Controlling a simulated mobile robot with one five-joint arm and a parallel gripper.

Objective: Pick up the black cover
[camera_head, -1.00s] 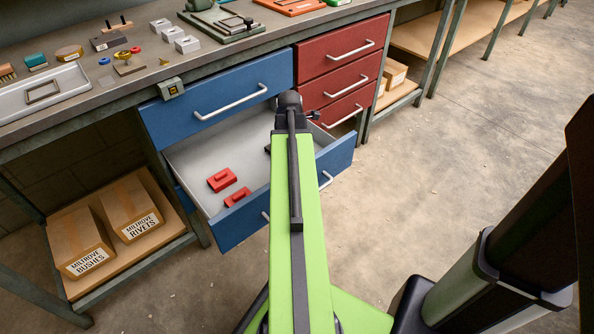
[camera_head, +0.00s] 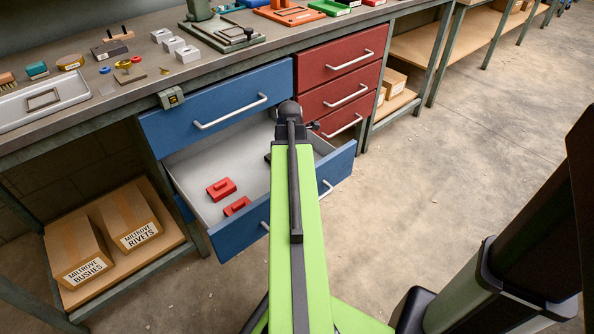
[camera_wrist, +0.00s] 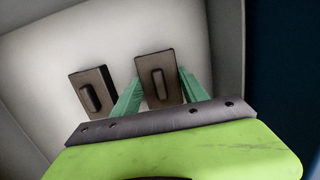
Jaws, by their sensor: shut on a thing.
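In the wrist view, my gripper (camera_wrist: 160,78) has its two green fingers on either side of a dark cover (camera_wrist: 158,68) with a raised oval handle. The fingers are closed on its sides, inside the pale drawer. A second dark cover (camera_wrist: 93,92) lies to the left, apart from the fingers. In the head view, my arm hides the gripper and nearly all of the dark covers; a small dark edge (camera_head: 267,157) shows beside the arm. Whether the held cover is clear of the drawer floor cannot be told.
The open blue drawer (camera_head: 190,178) also holds two red covers (camera_head: 221,188) at its left. A closed blue drawer (camera_head: 215,105) is above it. Red drawers (camera_head: 320,66) stand to the right. The workbench top (camera_head: 130,88) carries a tray and small parts. Floor at right is clear.

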